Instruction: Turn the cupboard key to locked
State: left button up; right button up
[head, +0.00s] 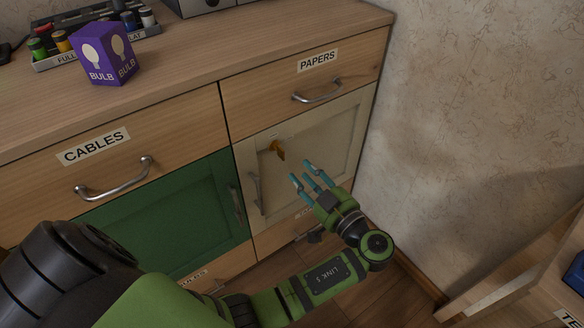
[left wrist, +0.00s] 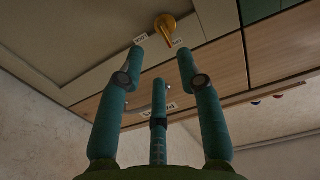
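The cream cupboard door (head: 318,137) is closed, below the PAPERS drawer. A yellow-orange key (head: 277,149) sticks out of its upper left part. The key also shows at the top of the left wrist view (left wrist: 168,27), between two small white labels whose text is hard to read. My left gripper (head: 312,172) is just right of and below the key in the head view. Its teal fingers are spread and empty, pointing up toward the door. In the left wrist view the fingers (left wrist: 160,62) stand apart with the key beyond their tips, and no contact shows. My right gripper is not in view.
A green door (head: 165,215) stands left of the cream one. Metal handles (head: 318,92) stick out from the drawers. A wall (head: 480,120) stands close on the right.

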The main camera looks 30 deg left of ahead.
aim_at(279, 152)
pick_arm(q)
jog(key=x, duration=0.7)
jog(key=shift+r, duration=0.3)
jog(key=shift+s, duration=0.1)
grip_shut()
